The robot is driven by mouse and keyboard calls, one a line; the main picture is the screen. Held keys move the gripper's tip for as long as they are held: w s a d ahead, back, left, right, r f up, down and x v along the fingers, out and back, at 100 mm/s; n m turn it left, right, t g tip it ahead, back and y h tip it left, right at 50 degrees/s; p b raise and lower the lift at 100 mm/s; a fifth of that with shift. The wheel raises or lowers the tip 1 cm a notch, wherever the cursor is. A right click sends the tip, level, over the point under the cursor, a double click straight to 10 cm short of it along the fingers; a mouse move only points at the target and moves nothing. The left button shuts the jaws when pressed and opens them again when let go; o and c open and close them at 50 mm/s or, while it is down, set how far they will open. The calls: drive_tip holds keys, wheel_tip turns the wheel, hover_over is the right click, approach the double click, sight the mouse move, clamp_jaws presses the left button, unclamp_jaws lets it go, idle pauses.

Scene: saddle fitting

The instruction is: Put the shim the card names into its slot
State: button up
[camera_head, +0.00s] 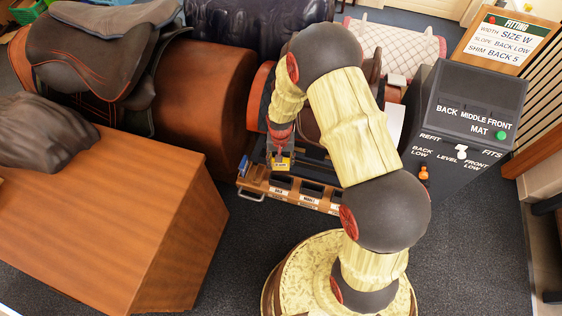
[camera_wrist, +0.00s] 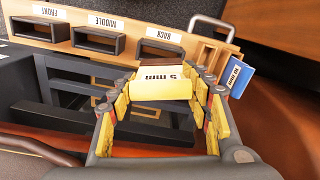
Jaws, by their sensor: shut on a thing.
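My gripper (camera_wrist: 163,82) is shut on a yellow shim marked "5 mm" (camera_wrist: 160,90), held across between the fingertips. In the head view the yellow shim (camera_head: 281,164) shows over the far left part of the rack, below my wrist. Three dark slots stand in a row on the wooden ledge: back (camera_wrist: 160,50), middle (camera_wrist: 98,40) and front (camera_wrist: 40,29). The shim appears apart from the back slot; its height above the rack is hard to judge.
A blue shim (camera_wrist: 238,78) stands in the wooden holder (camera_wrist: 218,50), just beside my right finger in the wrist view. A dark console (camera_head: 466,110) with labelled controls stands right of the rack. A wooden block (camera_head: 120,215) is at left, with open floor between.

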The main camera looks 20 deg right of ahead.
drive_tip(key=m, duration=0.3)
drive_tip(key=shift+d+f, duration=0.1)
drive_tip(key=shift+f+b, duration=3.6)
drive_tip(key=shift+f, duration=1.5)
drive_tip(key=o, duration=1.1)
drive_tip(key=shift+r, duration=0.1)
wheel_tip(320, 180, up, 12)
drive_tip(key=shift+f, duration=0.1)
